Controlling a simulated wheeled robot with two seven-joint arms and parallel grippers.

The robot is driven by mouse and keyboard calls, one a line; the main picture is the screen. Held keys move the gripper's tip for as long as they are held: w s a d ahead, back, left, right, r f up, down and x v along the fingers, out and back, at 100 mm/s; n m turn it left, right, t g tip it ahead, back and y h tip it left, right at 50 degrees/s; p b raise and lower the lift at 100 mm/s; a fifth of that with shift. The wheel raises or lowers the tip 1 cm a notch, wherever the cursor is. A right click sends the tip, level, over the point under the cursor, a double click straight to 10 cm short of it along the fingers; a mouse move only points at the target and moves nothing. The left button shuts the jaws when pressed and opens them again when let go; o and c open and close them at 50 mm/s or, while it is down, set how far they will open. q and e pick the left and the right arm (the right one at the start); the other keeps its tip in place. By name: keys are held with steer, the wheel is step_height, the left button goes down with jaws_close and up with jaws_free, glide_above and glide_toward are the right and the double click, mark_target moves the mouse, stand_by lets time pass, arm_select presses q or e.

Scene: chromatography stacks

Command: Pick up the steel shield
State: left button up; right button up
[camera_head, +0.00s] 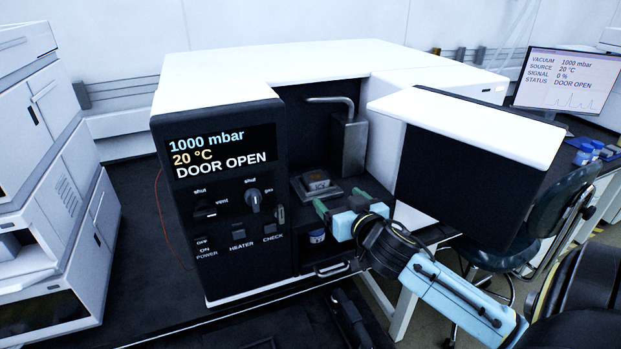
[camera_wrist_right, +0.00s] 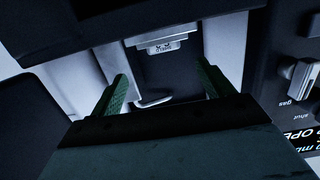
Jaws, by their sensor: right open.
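A small grey metal block (camera_head: 317,181), which looks like the steel shield, sits on a square plate inside the open chamber of the instrument. In the right wrist view it appears at the top centre (camera_wrist_right: 163,44), with small marking that is hard to read. My right gripper (camera_head: 339,203) is at the chamber opening, in front of the block and apart from it. Its green fingers (camera_wrist_right: 161,75) are spread, with nothing between them. My left gripper is not in view.
The instrument's panel (camera_head: 221,158) reads DOOR OPEN and stands left of the opening. The open door (camera_head: 460,175) is to the right, close to my right arm. A grey upright with a bent pipe (camera_head: 354,148) stands at the back right of the chamber.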

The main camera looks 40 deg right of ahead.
mark_target(318, 180)
steer(key=x, duration=0.4)
steer(key=shift+w, duration=0.1)
steer(key=shift+w+d+f, duration=0.1)
steer(key=shift+w+d, duration=0.05)
steer(key=shift+w, duration=0.1)
steer(key=shift+x, duration=0.85)
steer(key=w, duration=0.3)
steer(key=shift+w+d, duration=0.15)
steer(key=shift+w+d+b, duration=0.1)
steer(key=shift+w+b, duration=0.2)
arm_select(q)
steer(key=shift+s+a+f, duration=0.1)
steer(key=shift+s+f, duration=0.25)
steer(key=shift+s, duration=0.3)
arm_select(e)
steer(key=c, duration=1.2)
